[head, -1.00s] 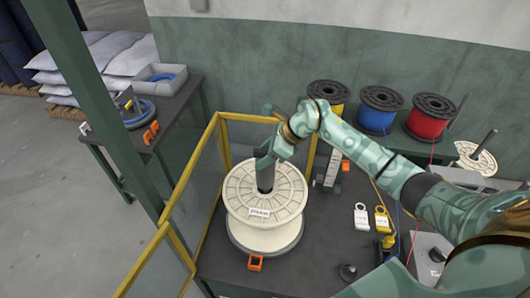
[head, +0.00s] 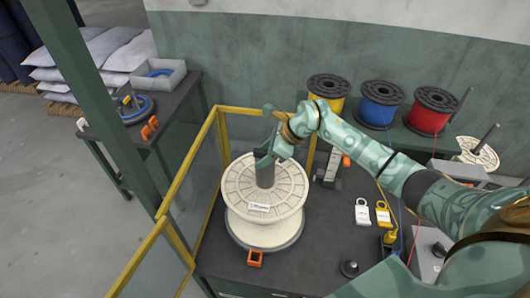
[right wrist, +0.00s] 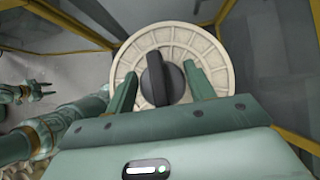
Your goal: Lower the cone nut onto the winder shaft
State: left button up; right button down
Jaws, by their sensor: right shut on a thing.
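The dark cone nut (right wrist: 155,80) is between the fingers of my right gripper (right wrist: 160,88) in the right wrist view. My right gripper also shows in the head view (head: 264,156), shut on the nut, above the cream spool (head: 240,190). The dark grey winder shaft (head: 265,177) stands upright from the spool's hub, right below the fingers. The fingers hide most of the nut in the head view, so I cannot tell whether nut and shaft touch. My left gripper (right wrist: 42,89) shows small at the left of the right wrist view, fingers apart and empty.
A yellow-framed guard (head: 168,207) stands left of and behind the spool. An orange clamp (head: 255,259) sits at its front. Coloured wire reels (head: 381,103) stand at the back.

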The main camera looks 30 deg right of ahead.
jog(key=shift+r, duration=0.1)
jog(key=shift+c, duration=2.3)
grip_release()
jog(key=b+v, duration=0.1)
jog(key=v, duration=1.5)
jog(key=shift+b, duration=0.4)
jog(key=shift+s+r, duration=0.1)
jog(key=shift+s, duration=0.05)
